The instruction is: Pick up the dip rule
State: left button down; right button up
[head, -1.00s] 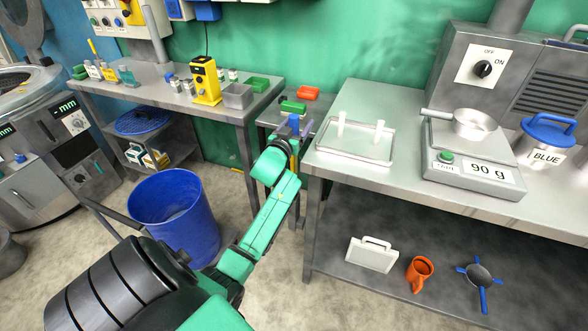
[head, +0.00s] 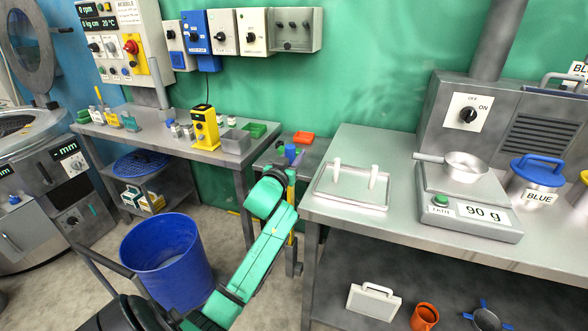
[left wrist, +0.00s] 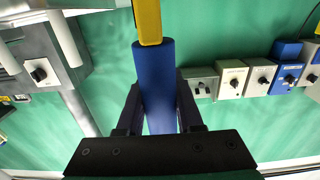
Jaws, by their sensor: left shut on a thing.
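My left gripper (head: 280,174) is shut on the dip rule, at its blue handle (head: 290,153). In the left wrist view the blue handle (left wrist: 155,85) sits between the two fingers, and a yellow part (left wrist: 148,22) runs on from it to the picture's edge. In the head view the handle end points up and the yellow part hangs down beside my green arm, mostly hidden. The rule is held in the air by the gap between the two benches. My right gripper is not in view.
The right bench (head: 345,215) holds a flat tray (head: 351,201), a scale (head: 465,212) reading 90 g with a pan (head: 465,165), and a BLUE tub (head: 538,172). A blue bin (head: 166,258) stands on the floor left of my arm.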

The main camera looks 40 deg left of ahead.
pick_arm(q)
notch_tip(320, 180, up, 23)
jog(key=p, duration=0.1)
jog(key=shift+f, duration=0.15)
